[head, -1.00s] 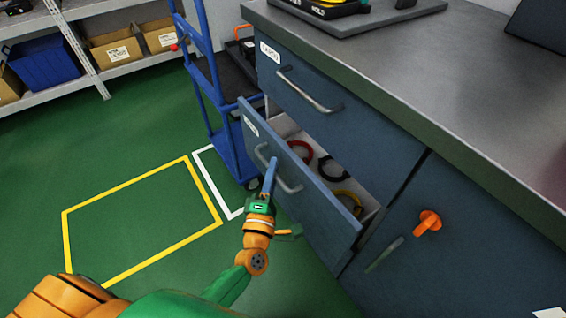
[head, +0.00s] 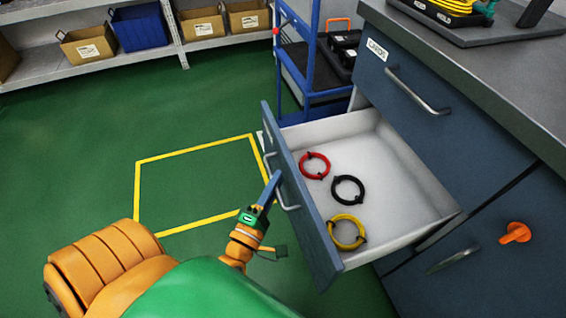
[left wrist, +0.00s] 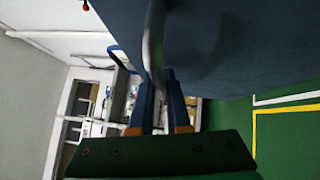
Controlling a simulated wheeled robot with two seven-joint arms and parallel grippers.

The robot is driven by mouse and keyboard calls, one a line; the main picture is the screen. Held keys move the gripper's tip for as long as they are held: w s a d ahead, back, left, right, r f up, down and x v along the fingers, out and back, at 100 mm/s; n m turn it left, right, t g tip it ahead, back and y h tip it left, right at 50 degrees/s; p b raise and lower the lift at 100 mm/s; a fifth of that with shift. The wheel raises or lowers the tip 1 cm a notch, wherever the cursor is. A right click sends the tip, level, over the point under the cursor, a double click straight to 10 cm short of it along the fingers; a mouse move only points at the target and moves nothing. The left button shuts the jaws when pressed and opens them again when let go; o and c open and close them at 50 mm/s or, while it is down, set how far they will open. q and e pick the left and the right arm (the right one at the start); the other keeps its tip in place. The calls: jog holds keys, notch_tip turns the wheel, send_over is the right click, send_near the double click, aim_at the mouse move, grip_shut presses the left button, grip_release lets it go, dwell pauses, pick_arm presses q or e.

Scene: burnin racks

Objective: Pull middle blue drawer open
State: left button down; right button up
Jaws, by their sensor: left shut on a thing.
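The middle blue drawer (head: 309,212) stands well out from the cabinet in the head view. Its white inside (head: 405,180) holds a red ring (head: 315,166), a black ring (head: 348,189) and a yellow ring (head: 346,231) of cable. My left gripper (head: 272,186) is shut on the drawer's metal handle (head: 284,193). In the left wrist view the handle (left wrist: 153,45) runs between the two fingers of my left gripper (left wrist: 160,82), with the blue drawer front (left wrist: 230,45) close by. My right gripper does not show.
The drawer above (head: 440,75) is shut, with the grey worktop (head: 500,70) over it. A cabinet door with an orange knob (head: 515,232) is at right. A blue cart (head: 300,60) stands behind the drawer. Green floor around the yellow outline (head: 190,155) is clear.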

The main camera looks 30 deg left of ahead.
pick_arm(q)
jog(key=shift+s+a, duration=0.3)
jog(key=shift+s, duration=0.05)
jog(key=c, duration=0.9)
grip_release()
jog(key=s+d+f, duration=0.1)
jog(key=s, duration=0.6)
